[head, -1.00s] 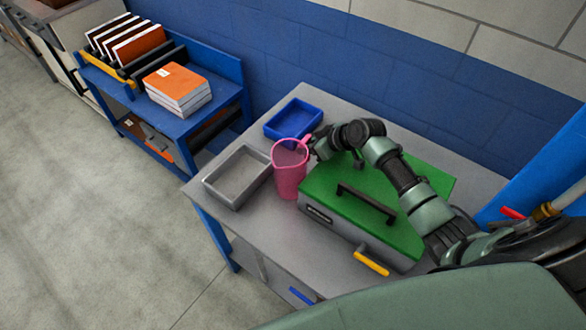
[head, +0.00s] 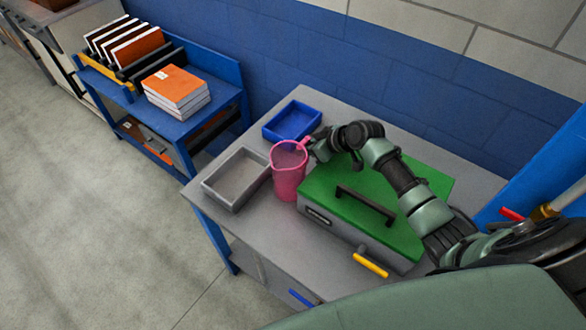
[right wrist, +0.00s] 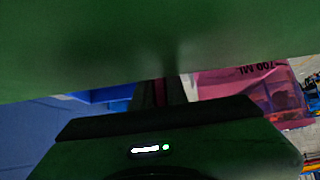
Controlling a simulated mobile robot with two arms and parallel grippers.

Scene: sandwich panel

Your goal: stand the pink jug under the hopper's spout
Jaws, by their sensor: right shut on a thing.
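The pink jug (head: 288,180) stands upright on the grey bench, or just above it; I cannot tell which. It is between the grey tray and the green-lidded box. My right gripper (head: 308,146) comes from the right over the green lid and is shut on the jug's handle at the rim. In the right wrist view the jug (right wrist: 235,88) shows upside down with a "700 ML" mark, and a sliver of pink shows between the dark fingers (right wrist: 160,93). My left gripper is in no view. I cannot make out a hopper or spout.
A grey tray (head: 209,186) is left of the jug, and a blue tray (head: 269,133) is behind it. The green-lidded box (head: 335,180) with a black handle fills the bench's middle. A blue post (head: 570,160) with a red-handled valve (head: 512,214) stands at right.

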